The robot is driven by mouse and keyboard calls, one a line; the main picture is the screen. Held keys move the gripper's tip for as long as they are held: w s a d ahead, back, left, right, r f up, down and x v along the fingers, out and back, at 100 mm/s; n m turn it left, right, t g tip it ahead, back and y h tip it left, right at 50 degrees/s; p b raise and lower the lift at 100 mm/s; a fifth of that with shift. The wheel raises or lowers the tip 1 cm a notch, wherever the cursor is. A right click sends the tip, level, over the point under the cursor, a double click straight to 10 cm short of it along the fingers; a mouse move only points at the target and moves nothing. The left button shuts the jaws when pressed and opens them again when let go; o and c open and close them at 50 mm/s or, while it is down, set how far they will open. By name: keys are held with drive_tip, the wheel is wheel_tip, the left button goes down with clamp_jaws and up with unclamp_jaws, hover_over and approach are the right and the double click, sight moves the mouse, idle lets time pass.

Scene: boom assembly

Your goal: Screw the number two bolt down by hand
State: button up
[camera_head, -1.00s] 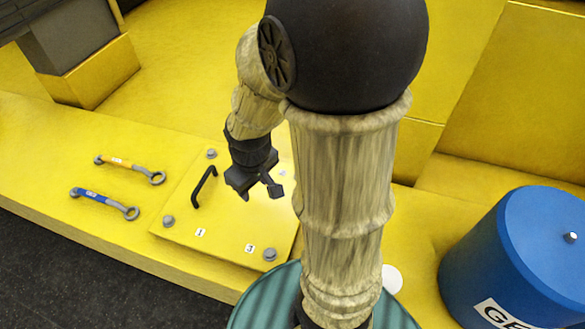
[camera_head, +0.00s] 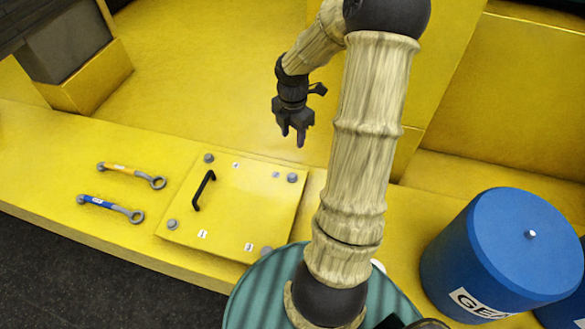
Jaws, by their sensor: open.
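A yellow cover plate (camera_head: 226,205) lies on the yellow ledge with a grey bolt at each corner. The bolt at the far right corner (camera_head: 292,178) sits beside a small label (camera_head: 276,175) too small to read clearly; labels 1 and 3 mark the near bolts, so this fits number two. That bolt is on the plate; its exact height is hard to tell. My gripper (camera_head: 292,137) points down with two dark fingers apart and nothing between them. It appears above and beyond that bolt, clear of it.
A black handle (camera_head: 204,190) stands up from the plate's left part. The near bolts (camera_head: 172,225) and (camera_head: 266,252) and the far left bolt (camera_head: 208,158) are also visible. An orange-handled wrench (camera_head: 130,173) and a blue-handled wrench (camera_head: 110,207) lie left. A blue drum (camera_head: 500,255) stands right.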

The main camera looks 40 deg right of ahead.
sight(292, 175)
drive_tip(key=shift+a, duration=0.1)
drive_tip(key=shift+f, duration=0.1)
wheel_tip(292, 175, down, 17)
drive_tip(key=shift+f+p, duration=0.15)
drive_tip(key=shift+p, duration=1)
clamp_jaws()
drive_tip(key=shift+m, duration=0.4)
